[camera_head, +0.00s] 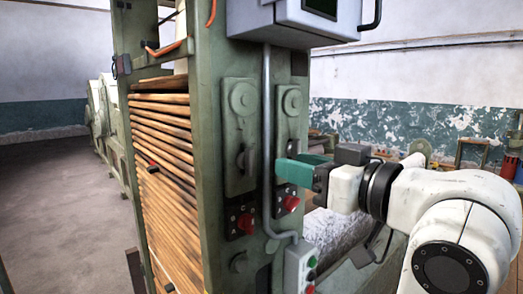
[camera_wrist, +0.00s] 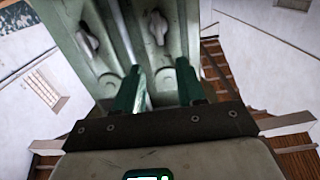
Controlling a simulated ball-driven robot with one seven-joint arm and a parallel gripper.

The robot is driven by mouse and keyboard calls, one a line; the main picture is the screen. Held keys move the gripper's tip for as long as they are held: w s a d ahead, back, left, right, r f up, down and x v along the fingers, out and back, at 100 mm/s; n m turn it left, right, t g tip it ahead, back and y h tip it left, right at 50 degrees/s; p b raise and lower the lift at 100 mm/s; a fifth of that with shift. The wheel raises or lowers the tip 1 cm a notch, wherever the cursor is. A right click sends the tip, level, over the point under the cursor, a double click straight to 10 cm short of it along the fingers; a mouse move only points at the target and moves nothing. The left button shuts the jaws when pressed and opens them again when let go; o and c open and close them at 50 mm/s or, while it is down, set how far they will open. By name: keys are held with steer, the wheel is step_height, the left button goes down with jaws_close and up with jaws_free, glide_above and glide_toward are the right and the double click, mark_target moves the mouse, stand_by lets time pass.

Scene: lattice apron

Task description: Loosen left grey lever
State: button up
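The left grey lever (camera_head: 241,160) sits on a tall plate of the green machine, below a round disc, and looks close to upright. A second lever (camera_head: 292,148) sits on the right plate, beyond a vertical pipe. My gripper (camera_head: 284,168) has green fingers pointing at the machine, at lever height, apart from the left lever. The wrist view looks upside down. There the left lever (camera_wrist: 158,27) is on the right and the other lever (camera_wrist: 88,40) on the left. My fingers (camera_wrist: 158,82) are spread with nothing visible held between them.
A grey pipe (camera_head: 266,140) runs between the plates. Red knobs (camera_head: 245,223) sit below the levers. A button box (camera_head: 301,265) hangs low, and a grey cabinet (camera_head: 300,18) juts out above. Wooden slats (camera_head: 163,150) fill the left side. Floor (camera_head: 55,200) at left is open.

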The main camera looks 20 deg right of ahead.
mark_target(253, 151)
steer(key=p+x, duration=0.3)
steer(key=x, duration=0.2)
steer(key=p+x, duration=0.3)
steer(key=x, duration=0.2)
steer(key=shift+w+a+r, duration=0.15)
steer(key=shift+w+r, duration=0.1)
steer(key=shift+w, duration=0.05)
jaws_close()
